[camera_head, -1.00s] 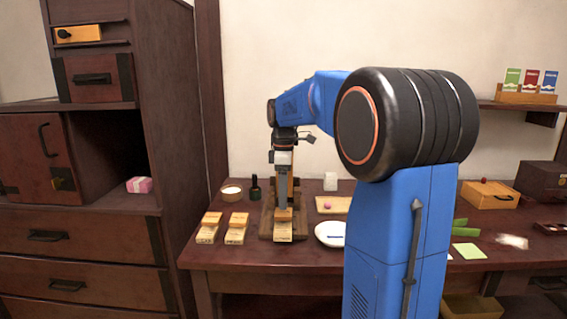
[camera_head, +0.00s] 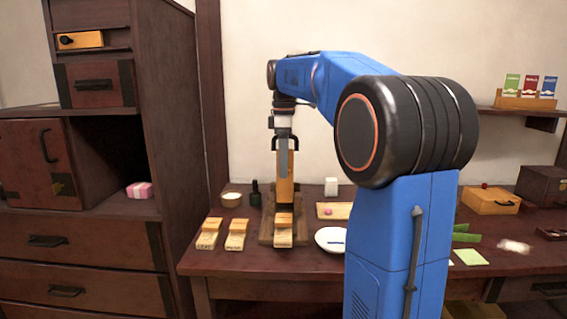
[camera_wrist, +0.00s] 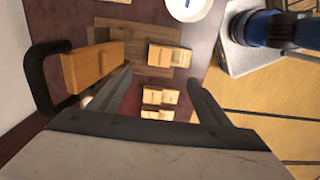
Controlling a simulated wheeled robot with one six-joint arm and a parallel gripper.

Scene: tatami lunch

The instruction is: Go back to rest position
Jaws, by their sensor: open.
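My gripper (camera_head: 283,160) hangs from my blue arm above the left part of the dark table, fingers pointing down. In the wrist view my gripper (camera_wrist: 155,88) has its two fingers spread apart with nothing between them. Behind it stands an upright wooden post (camera_head: 286,190) on a wooden stand (camera_head: 265,232), with a dark handle at the top. A pale wooden block (camera_head: 284,236) sits at the front of the stand, below the fingers and apart from them.
Two more wooden blocks (camera_head: 209,233) (camera_head: 237,232) lie left of the stand. A white plate (camera_head: 329,239) is to its right. A small bowl (camera_head: 231,199) and dark bottle (camera_head: 255,193) stand behind. A tall dark cabinet (camera_head: 180,110) rises close on the left. Air above the table is clear.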

